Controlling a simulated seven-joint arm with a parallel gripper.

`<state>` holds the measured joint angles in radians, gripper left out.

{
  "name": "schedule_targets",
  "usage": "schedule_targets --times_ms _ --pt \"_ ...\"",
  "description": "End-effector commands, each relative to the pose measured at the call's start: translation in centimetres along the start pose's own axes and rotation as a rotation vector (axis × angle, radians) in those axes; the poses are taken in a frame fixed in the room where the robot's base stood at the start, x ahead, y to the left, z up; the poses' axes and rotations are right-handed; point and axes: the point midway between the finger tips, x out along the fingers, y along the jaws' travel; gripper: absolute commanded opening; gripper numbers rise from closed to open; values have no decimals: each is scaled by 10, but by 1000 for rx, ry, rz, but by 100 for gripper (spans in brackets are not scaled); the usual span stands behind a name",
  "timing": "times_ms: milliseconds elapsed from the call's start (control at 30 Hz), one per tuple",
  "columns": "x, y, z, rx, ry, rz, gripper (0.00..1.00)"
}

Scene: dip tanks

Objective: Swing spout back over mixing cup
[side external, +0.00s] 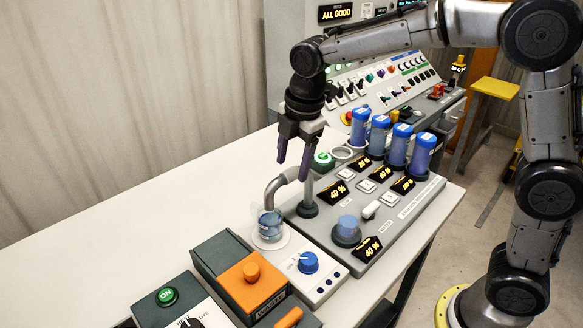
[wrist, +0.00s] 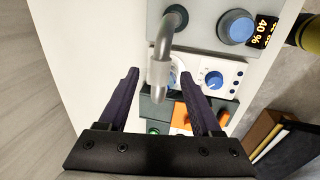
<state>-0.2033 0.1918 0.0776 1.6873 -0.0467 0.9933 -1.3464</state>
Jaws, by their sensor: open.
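The grey curved spout (side external: 276,188) rises from its post on the grey panel and bends down at its left end. The clear mixing cup (side external: 269,228) with blue contents stands on a white round base, under the spout's end in the side view. My gripper (side external: 293,168) points down just above the spout, its two dark fingers apart and empty. In the wrist view the spout (wrist: 163,48) shows between the fingers of my gripper (wrist: 160,74), with no visible contact. The cup is mostly hidden behind the spout there.
Several blue-capped tubes (side external: 396,146) stand on the panel behind. A blue dial (side external: 308,262) sits right of the cup, and an orange-lidded waste box (side external: 250,284) in front. A blue knob (side external: 347,228) is at the right. The white table (side external: 120,240) is clear at left.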

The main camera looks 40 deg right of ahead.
Motion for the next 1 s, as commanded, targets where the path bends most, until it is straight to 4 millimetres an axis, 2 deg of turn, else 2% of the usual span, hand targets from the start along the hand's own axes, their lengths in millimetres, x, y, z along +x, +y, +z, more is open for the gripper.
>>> schedule_targets --times_ms 200,533,900,1000 --pt "19 0 0 0 0 -1 66" --pt "22 0 0 0 0 0 66" --pt "21 0 0 0 0 0 0" --pt "21 0 0 0 0 1 0"
